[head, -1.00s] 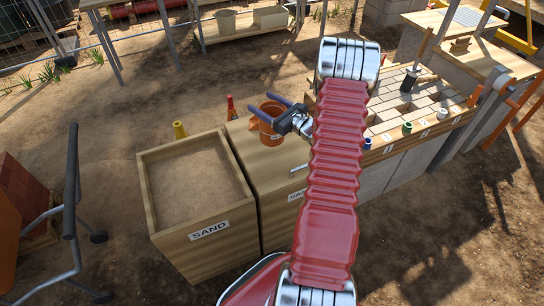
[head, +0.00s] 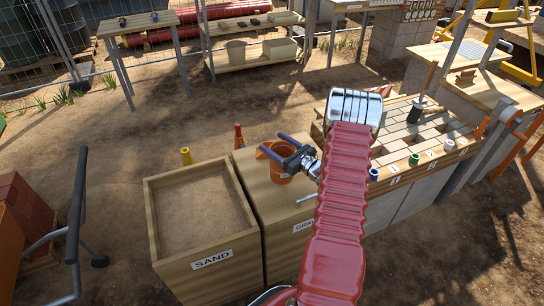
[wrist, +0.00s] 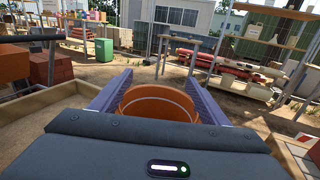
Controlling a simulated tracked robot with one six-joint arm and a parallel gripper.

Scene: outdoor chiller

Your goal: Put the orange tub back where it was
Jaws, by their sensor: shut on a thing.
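The orange tub (head: 279,170) is over the wooden lid of the gravel box (head: 284,205) in the head view. My gripper (head: 271,149) is shut on the tub, with one purple finger on each side of it. In the wrist view the tub's open rim (wrist: 153,103) shows between the two fingers, and the tub looks upright. The gripper's dark housing hides its lower part there. I cannot tell whether the tub's base touches the lid.
The open sand box (head: 205,262) is left of the gravel box. A yellow cone (head: 185,156) and an orange cone (head: 239,136) stand behind. A paver bench (head: 420,140) with coloured cups is at right. Wooden shelves (head: 255,62) stand farther back.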

